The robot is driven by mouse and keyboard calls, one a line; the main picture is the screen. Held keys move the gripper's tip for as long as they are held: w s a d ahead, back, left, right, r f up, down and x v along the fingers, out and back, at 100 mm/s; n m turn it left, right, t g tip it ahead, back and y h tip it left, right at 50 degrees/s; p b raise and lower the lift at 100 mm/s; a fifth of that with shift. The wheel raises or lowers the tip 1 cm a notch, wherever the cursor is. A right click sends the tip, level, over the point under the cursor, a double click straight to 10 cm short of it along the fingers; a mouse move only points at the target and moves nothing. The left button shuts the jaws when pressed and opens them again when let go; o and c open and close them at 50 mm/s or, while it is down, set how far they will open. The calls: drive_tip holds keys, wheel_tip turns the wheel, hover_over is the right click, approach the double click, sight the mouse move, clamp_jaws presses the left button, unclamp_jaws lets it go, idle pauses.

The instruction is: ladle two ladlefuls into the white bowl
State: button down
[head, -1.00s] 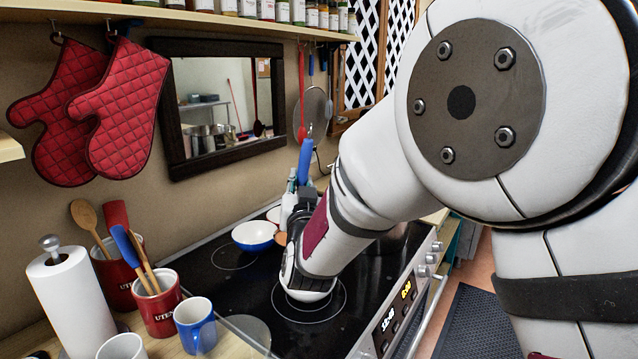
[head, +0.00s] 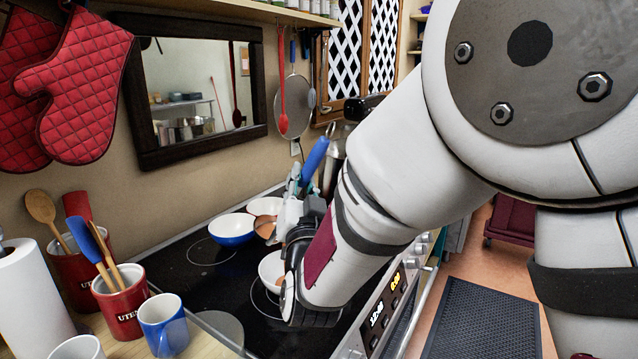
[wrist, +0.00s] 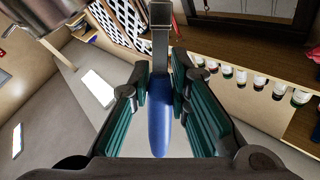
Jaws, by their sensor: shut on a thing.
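My gripper (head: 305,192) is shut on the blue handle (head: 316,155) of a utensil, likely the ladle, above the black stovetop. In the wrist view the blue handle (wrist: 160,118) lies between the teal finger pads, with a grey metal shaft beyond it. The ladle's cup is not clearly seen. A white bowl (head: 270,268) sits on the front burner, partly hidden behind my wrist. A blue bowl with a white inside (head: 233,230) stands behind it, and another pale bowl (head: 264,206) is farther back.
A steel vessel (wrist: 48,14) shows at the wrist view's top left. Red utensil crocks (head: 130,302), a blue mug (head: 163,322) and a paper towel roll (head: 32,300) stand at left. A mirror (head: 195,92) and mitts hang on the wall. Free stovetop lies left of the white bowl.

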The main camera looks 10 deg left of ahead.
drive_tip(key=shift+s+d+f+m+t+h+b, duration=0.25)
drive_tip(key=shift+d+f+m+b, duration=0.35)
drive_tip(key=shift+b, duration=0.4)
drive_tip(key=shift+d+f+m+t+h+b, duration=0.15)
drive_tip(key=shift+d+f+m+t+b, duration=0.4)
drive_tip(key=shift+b, duration=0.4)
drive_tip(key=shift+d+r, duration=0.15)
drive_tip(key=shift+d, duration=0.05)
